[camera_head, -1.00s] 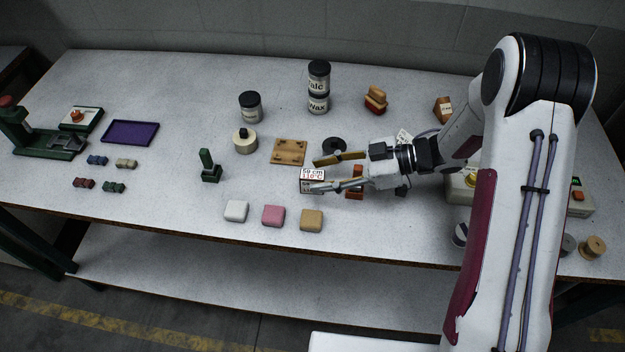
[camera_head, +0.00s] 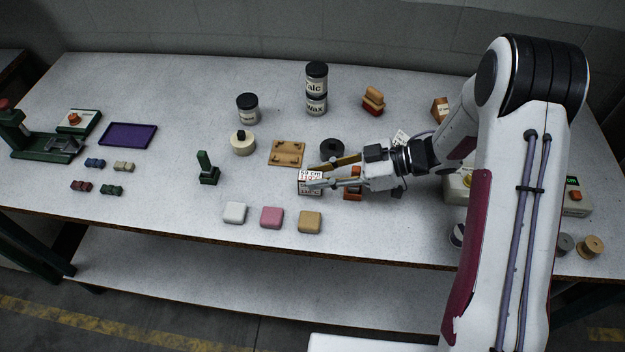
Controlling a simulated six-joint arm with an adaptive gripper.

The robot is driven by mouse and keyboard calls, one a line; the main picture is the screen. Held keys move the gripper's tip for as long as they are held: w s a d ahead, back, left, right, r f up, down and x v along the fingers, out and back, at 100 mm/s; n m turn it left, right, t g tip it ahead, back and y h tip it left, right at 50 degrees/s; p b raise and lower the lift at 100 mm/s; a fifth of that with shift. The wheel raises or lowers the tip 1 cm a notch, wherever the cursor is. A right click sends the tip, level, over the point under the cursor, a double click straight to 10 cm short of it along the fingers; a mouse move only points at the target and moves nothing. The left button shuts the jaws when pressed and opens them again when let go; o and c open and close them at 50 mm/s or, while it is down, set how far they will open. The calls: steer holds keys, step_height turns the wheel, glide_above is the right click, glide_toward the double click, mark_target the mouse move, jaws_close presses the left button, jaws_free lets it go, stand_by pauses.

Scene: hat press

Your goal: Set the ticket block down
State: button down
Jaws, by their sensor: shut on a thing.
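The fingers cover part of the block. Its underside is hidden, and it looks to be at or very near the table top.
White, pink and tan rounded blocks (camera_head: 271,218) lie in front. A wooden board (camera_head: 287,153) and a dark disc (camera_head: 332,148) lie behind. A red-brown piece (camera_head: 353,188) sits under my gripper. A green stand (camera_head: 207,170) is to the left, with bare table (camera_head: 255,185) between.

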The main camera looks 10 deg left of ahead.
mark_target(320, 176)
steer(key=shift+r, duration=0.1)
step_height(320, 176, up, 10)
stand_by(0.9)
stand_by(0.7)
steer(key=w+a+m+t, duration=0.1)
steer(key=w+a+t, duration=0.1)
steer(key=a, duration=0.8)
steer(key=w+a+m+t, duration=0.2)
steer(key=w+a, duration=0.3)
steer(key=a, duration=0.6)
steer(key=w+a+m+t, duration=0.1)
steer(key=w+a, duration=0.3)
steer(key=a, duration=0.7)
steer(key=shift+m+t+h, duration=0.4)
steer(key=shift+m, duration=0.1)
step_height(320, 176, down, 6)
